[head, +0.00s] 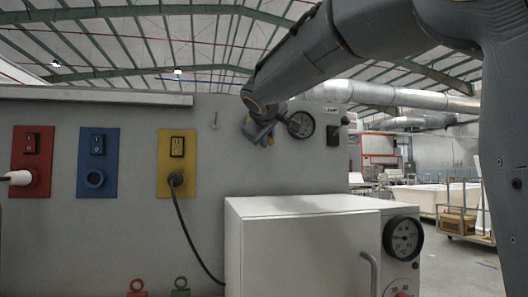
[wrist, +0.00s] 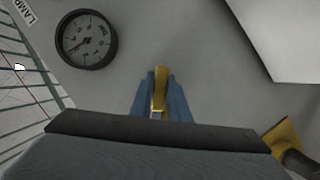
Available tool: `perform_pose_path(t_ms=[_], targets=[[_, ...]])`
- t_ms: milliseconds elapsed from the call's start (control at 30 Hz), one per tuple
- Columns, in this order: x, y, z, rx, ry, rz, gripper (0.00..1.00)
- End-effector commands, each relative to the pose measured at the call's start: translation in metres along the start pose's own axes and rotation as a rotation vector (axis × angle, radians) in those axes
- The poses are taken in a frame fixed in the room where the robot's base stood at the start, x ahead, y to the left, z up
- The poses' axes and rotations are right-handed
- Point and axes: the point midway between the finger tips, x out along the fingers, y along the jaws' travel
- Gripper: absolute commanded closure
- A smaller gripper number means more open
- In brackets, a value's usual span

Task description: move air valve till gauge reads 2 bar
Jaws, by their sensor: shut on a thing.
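My gripper (wrist: 161,95) is shut on a yellow valve handle (wrist: 160,85) on the grey panel; its blue fingers lie on both sides of the handle. In the head view my gripper (head: 260,131) covers most of the handle, of which a little yellow shows. A round gauge with a dark rim (head: 301,124) sits on the panel just right of my gripper. The gauge also shows at the upper left of the wrist view (wrist: 86,39), its thin needle seeming to slant toward the lower left. Its figures are too small to read surely.
Red (head: 32,162), blue (head: 97,162) and yellow (head: 177,163) switch plates line the panel's left; a black cable (head: 193,240) hangs from the yellow one. A white box (head: 300,245) with another gauge (head: 403,237) stands below my gripper. A dark switch (head: 333,135) is right of the panel gauge.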

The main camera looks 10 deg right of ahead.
Motion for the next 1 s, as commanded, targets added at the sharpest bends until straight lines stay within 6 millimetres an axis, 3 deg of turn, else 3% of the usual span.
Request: perform_pose_path(t_ms=[400, 900, 933, 1000], targets=[[0.0, 0.01, -0.001, -0.173, 0.0, 0.071, 1.0], [0.0, 0.012, -0.001, -0.194, 0.0, 0.079, 1.0], [0.0, 0.012, -0.002, -0.194, 0.0, 0.079, 0.81], [0.0, 0.012, -0.001, -0.193, 0.0, 0.079, 0.69]])
